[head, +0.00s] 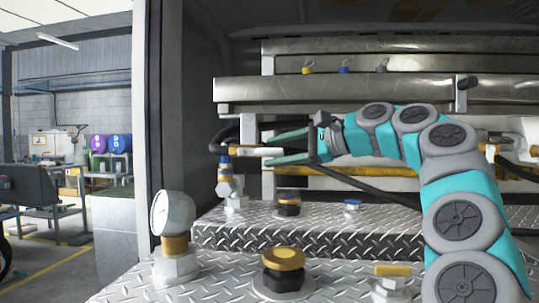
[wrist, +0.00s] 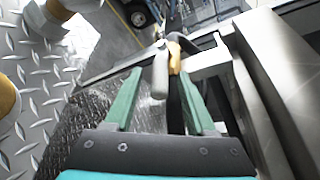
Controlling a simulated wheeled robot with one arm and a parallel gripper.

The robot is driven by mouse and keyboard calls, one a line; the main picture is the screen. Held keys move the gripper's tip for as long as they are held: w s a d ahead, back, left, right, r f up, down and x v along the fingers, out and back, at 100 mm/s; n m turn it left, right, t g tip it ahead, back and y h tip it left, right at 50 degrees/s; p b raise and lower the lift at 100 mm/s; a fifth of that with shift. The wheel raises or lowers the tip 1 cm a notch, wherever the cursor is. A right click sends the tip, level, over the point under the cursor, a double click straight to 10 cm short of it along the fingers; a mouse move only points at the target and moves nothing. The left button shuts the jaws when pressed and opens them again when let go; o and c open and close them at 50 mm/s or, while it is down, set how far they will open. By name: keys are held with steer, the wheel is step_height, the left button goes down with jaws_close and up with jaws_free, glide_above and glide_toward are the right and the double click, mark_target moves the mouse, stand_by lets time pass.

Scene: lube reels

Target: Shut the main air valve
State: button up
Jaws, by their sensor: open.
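My gripper (head: 268,151) reaches left in the head view, its two green fingers spread apart, and I see no grip on anything. In the wrist view my gripper (wrist: 178,62) has a pale grey rounded bar (wrist: 160,76) and an orange-yellow piece (wrist: 175,60) showing between or just past its fingertips. In the head view a fitting with a blue collar (head: 225,162) stands just left of the fingertips, with a pale bar (head: 250,151) beside it. No label marks the main air valve; whether this fitting is it, I cannot tell. Contact is unclear.
A round gauge (head: 172,213) stands at the front left. A yellow-topped cap (head: 284,268) and a yellow-handled fitting (head: 393,270) stand on the front tread plate (head: 215,285). Another cap (head: 288,203) stands on the raised step. A steel beam (head: 350,88) runs above my gripper.

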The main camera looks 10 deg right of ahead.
steer(key=shift+x, duration=1.05)
jaws_close()
steer(key=shift+f, duration=0.1)
stand_by(0.5)
